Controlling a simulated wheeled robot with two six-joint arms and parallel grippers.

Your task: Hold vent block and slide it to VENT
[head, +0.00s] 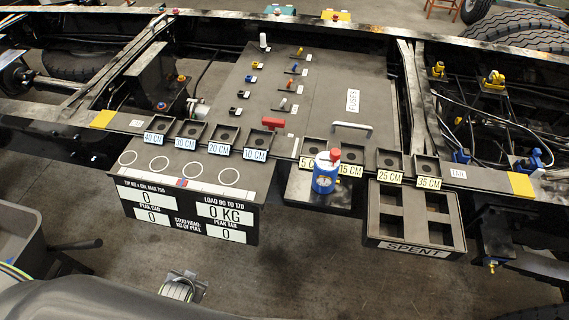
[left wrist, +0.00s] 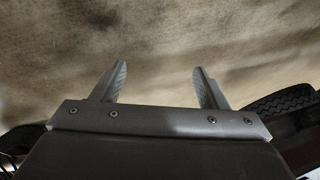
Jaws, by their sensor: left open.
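No part in the head view can be surely told as the vent block, and no VENT label is readable. A red handle-like piece (head: 272,123) sits on the dark deck. A blue canister with a red top (head: 325,178) stands on a small shelf at the deck's front edge. My left gripper (left wrist: 162,82) is open and empty in the left wrist view, its two fingers apart over bare, blurred floor. It is away from the deck parts. My right gripper is not in view.
Several labelled trays, such as the 40 CM tray (head: 160,127), line the deck's front edge. A SPENT box (head: 440,208) hangs at front right, a load panel (head: 190,215) at front left. A grey grab handle (head: 352,127) stands on the deck. Floor in front is mostly open.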

